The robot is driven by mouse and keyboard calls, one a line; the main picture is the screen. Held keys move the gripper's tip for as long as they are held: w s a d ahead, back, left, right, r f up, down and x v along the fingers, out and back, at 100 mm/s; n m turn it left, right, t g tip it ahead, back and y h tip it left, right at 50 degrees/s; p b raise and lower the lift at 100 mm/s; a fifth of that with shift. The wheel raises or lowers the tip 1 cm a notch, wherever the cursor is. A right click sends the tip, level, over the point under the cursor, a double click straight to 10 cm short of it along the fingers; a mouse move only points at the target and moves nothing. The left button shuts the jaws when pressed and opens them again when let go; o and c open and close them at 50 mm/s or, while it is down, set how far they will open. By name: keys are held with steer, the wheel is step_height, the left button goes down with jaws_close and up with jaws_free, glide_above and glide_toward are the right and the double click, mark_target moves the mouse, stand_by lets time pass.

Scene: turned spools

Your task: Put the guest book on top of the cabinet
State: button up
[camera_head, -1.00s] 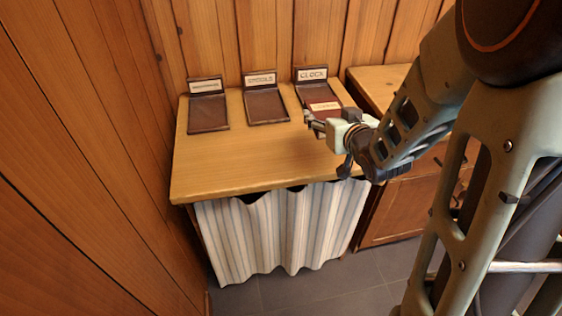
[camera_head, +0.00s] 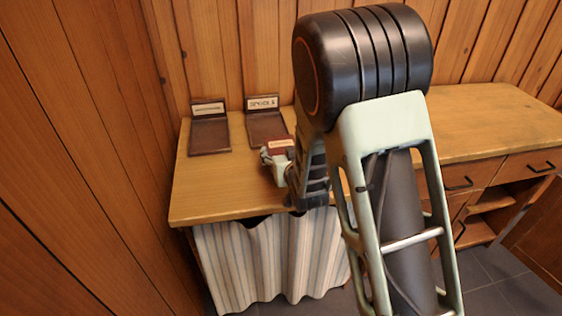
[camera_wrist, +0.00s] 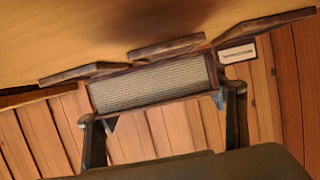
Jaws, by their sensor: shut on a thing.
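The guest book, a dark red book with a pale label (camera_head: 279,147), is in my gripper (camera_head: 273,163) above the curtained table. The label is too small to read. In the wrist view the book's pale page edge (camera_wrist: 150,84) lies between the two fingers of my gripper (camera_wrist: 155,106), which is shut on it.
The curtained table (camera_head: 215,190) bears dark labelled stands, one at the left (camera_head: 209,135) and one beside it (camera_head: 266,127). My arm hides the table's right part. A plank wall stands close on the left. An open cabinet door (camera_head: 540,235) shows at lower right.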

steer(key=shift+w+a+f, duration=0.1)
steer(key=shift+a+f, duration=0.1)
steer(key=shift+f+b, duration=0.3)
steer(key=shift+f, duration=1.3)
steer(key=shift+f, duration=0.1)
steer(key=shift+f+b, duration=0.1)
steer(key=shift+b, duration=0.2)
steer(key=o, duration=1.3)
steer(key=shift+o, duration=0.2)
